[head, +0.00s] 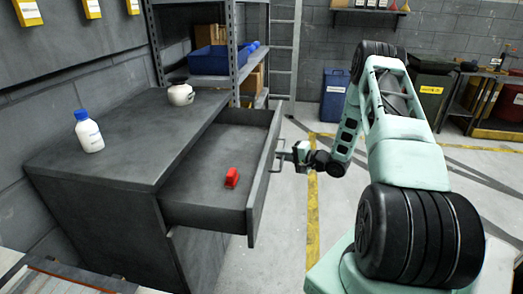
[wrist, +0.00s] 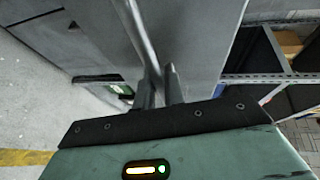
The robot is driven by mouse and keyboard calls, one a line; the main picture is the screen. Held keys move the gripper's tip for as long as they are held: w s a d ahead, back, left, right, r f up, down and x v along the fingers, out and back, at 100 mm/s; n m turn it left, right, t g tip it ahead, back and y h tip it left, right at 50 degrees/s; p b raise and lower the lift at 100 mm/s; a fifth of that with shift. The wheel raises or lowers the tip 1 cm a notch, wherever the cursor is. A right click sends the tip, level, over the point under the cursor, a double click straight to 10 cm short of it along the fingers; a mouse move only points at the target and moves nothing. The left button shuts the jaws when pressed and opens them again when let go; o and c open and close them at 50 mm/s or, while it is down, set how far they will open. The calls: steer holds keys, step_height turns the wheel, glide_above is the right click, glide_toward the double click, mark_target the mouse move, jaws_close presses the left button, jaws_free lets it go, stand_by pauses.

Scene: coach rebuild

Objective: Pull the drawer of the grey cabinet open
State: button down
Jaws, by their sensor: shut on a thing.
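The grey cabinet (head: 110,150) stands at the left in the head view. Its top drawer (head: 200,180) is pulled well out, with its inside showing. A small red object (head: 232,177) lies on the drawer floor. My gripper (head: 286,156) is at the drawer's front, at the bar handle. In the wrist view my gripper's fingers (wrist: 159,88) are shut on the handle (wrist: 143,40), a thin metal bar along the drawer front (wrist: 195,45). The exact contact is small and partly hidden by the fingers.
A white bottle with a blue cap (head: 88,131) and a white pot (head: 181,94) stand on the cabinet top. A metal shelf with a blue crate (head: 208,60) is behind. Blue (head: 335,95) and green (head: 430,90) bins stand at the back.

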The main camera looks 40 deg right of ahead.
steer(key=s+d+p, duration=0.1)
steer(key=s+d, duration=0.5)
steer(key=s, duration=0.1)
steer(key=shift+s, duration=0.35)
steer(key=c, duration=1.5)
jaws_free()
steer(key=b+v, duration=0.1)
steer(key=v, duration=1.6)
steer(key=shift+s, duration=0.2)
steer(key=shift+d+f, duration=0.1)
